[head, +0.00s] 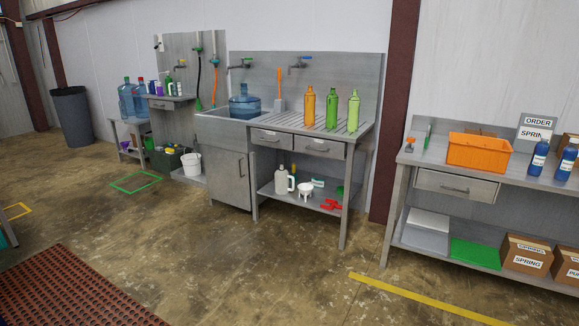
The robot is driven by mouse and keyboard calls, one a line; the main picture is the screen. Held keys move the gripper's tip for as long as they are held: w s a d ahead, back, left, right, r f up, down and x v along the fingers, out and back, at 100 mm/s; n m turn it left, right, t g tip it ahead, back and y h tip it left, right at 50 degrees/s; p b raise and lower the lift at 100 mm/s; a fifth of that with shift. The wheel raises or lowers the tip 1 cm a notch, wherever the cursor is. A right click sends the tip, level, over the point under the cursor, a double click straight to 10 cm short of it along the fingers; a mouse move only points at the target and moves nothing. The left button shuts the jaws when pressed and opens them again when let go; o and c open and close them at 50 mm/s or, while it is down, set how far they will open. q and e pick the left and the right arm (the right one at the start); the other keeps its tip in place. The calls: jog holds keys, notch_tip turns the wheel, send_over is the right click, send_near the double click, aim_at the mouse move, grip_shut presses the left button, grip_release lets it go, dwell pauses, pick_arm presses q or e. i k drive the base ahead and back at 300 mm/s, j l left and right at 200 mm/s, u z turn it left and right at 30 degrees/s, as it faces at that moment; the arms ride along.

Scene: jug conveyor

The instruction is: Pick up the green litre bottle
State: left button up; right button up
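Three tall bottles stand upright in a row on the ribbed drainboard (345,128) at the right of the metal sink unit. The left one is an orange bottle (309,108). The middle one is a green bottle (332,110). The right one is a paler, yellowish-green bottle (353,112). I cannot tell from this view which of the two green ones holds a litre. The three stand apart with small gaps between them. Neither of my grippers is in view.
A large blue jug (244,107) sits in the sink. A right-hand workbench (440,166) carries an orange crate (478,152) and blue bottles. A white bucket (191,164) stands by the left sink. The floor before the sink unit is clear; a red grated mat (70,290) lies front left.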

aim_at(332, 98)
jog(key=i, duration=2)
jog(key=i+j+z, duration=0.1)
jog(key=i+z, duration=0.3)
jog(key=i, duration=0.2)
jog(key=i+j+z, duration=0.4)
jog(key=i, duration=0.15)
jog(key=i+j+z, duration=0.4)
jog(key=i+l, duration=0.05)
jog(key=i, duration=0.05)
